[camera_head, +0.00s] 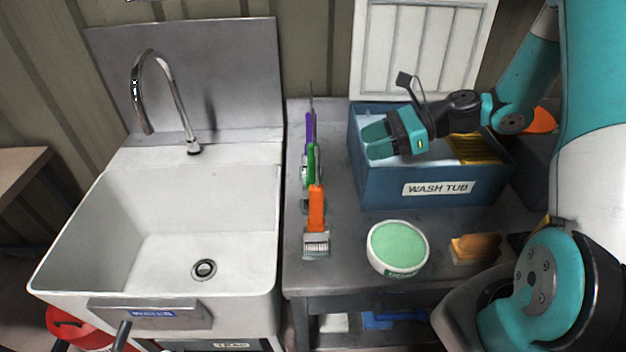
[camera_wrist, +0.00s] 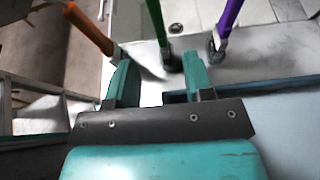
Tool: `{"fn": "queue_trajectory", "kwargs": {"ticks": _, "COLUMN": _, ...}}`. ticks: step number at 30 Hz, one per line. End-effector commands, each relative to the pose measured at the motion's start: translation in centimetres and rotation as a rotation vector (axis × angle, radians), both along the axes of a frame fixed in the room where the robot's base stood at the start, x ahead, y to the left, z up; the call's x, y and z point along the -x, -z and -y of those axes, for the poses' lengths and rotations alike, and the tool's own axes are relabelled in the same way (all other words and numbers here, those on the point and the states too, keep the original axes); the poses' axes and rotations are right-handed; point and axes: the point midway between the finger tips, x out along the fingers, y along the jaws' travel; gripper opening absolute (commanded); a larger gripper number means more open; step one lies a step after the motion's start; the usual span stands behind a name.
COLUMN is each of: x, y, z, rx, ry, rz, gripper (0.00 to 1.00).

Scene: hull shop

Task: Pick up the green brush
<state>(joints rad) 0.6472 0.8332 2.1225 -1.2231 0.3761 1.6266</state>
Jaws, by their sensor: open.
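The green brush (camera_head: 311,155) stands in a row on the grey bench, between a purple brush (camera_head: 309,130) behind it and an orange brush (camera_head: 316,205) in front. Its lower part is partly hidden by the orange brush in the head view. My gripper (camera_head: 368,142) is open and empty, over the left part of the blue wash tub, right of the green brush. In the wrist view, the green brush (camera_wrist: 156,20) shows beyond the gap between the fingertips, with the orange brush (camera_wrist: 88,28) to the left and the purple brush (camera_wrist: 229,20) to the right.
The blue wash tub (camera_head: 385,190) stands below my gripper. A bowl with a green top (camera_head: 397,245) and an orange-brown block (camera_head: 474,248) sit near the bench's front. A white sink (camera_head: 160,215) with a tall tap (camera_head: 140,95) is left of the brushes.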

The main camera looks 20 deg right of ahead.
Motion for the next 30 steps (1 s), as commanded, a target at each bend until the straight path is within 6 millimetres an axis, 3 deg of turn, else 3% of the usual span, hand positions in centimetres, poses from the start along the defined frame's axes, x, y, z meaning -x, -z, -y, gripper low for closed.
{"fn": "queue_trajectory", "kwargs": {"ticks": 3, "x": -0.7, "y": 0.8, "z": -2.7, "rx": 0.0, "ry": -0.006, "rz": -0.004, "gripper": 0.48}}
{"fn": "queue_trajectory", "kwargs": {"ticks": 9, "x": -1.8, "y": 2.4, "z": -6.1, "rx": 0.002, "ry": -0.005, "rz": -0.002, "gripper": 0.48}}
{"fn": "queue_trajectory", "kwargs": {"ticks": 17, "x": -2.4, "y": 3.2, "z": -7.9, "rx": 0.004, "ry": -0.004, "rz": -0.001, "gripper": 0.48}}
{"fn": "queue_trajectory", "kwargs": {"ticks": 25, "x": -3.1, "y": 4.5, "z": -11.5, "rx": 0.004, "ry": -0.005, "rz": 0.001, "gripper": 0.48}}
{"fn": "queue_trajectory", "kwargs": {"ticks": 30, "x": -3.4, "y": 5.0, "z": -12.1, "rx": 0.005, "ry": -0.001, "rz": 0.001, "gripper": 0.48}}
